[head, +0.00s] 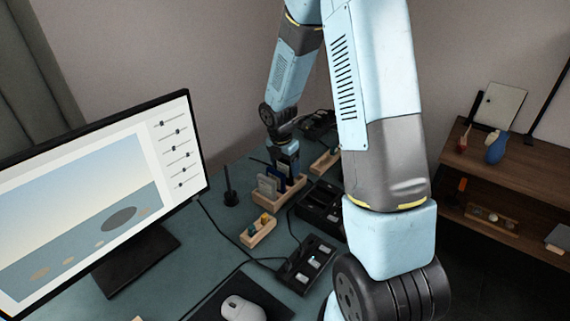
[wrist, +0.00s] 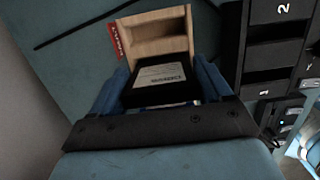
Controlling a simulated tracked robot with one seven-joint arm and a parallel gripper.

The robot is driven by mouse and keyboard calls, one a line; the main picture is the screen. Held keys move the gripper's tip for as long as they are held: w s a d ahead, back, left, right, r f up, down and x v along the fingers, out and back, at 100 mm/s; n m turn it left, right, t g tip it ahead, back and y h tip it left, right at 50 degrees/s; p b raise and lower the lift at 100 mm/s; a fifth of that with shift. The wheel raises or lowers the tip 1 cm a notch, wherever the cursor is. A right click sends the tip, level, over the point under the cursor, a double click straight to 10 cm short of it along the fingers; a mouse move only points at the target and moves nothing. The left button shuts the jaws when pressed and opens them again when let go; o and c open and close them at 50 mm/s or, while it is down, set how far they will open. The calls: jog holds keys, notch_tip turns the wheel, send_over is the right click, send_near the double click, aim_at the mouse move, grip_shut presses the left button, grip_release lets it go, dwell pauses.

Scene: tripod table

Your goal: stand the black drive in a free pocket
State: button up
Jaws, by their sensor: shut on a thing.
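My gripper (wrist: 162,74) has its blue fingers closed on the sides of the black drive (wrist: 160,82), whose pale printed label faces the wrist camera. Beyond the drive is a wooden rack (wrist: 152,20) with an empty-looking pocket. The drive's far end overlaps this pocket in the picture; I cannot tell whether it is inside or above it. In the head view my gripper (head: 286,155) points down over the wooden rack (head: 285,200), where grey and blue upright pieces show. The black drive cannot be made out in the head view.
A black bay unit (wrist: 272,55) marked with numbers stands right of the rack. Cables cross the desk.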

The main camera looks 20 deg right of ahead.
jog(key=shift+f, duration=0.95)
jog(key=o, duration=1.2)
jog(key=shift+c, duration=0.2)
jog(key=shift+r, duration=0.1)
notch_tip(320, 180, up, 13)
jog(key=s+a, duration=0.1)
jog(key=shift+a+r, duration=0.15)
jog(key=shift+a, duration=0.2)
jog(key=s+d+r+m+t, duration=0.2)
jog(key=s+r+m, duration=1.1)
jog(key=r, duration=0.1)
jog(key=s+r+m+t+y, duration=0.1)
jog(key=s+r+m, duration=0.4)
jog(key=s+m, duration=0.6)
jog(key=s+t, duration=0.1)
jog(key=s, duration=0.2)
jog(key=shift+a+r+m+t, duration=0.15)
jog(key=shift+m+t, duration=0.15)
jog(key=shift+m, duration=0.1)
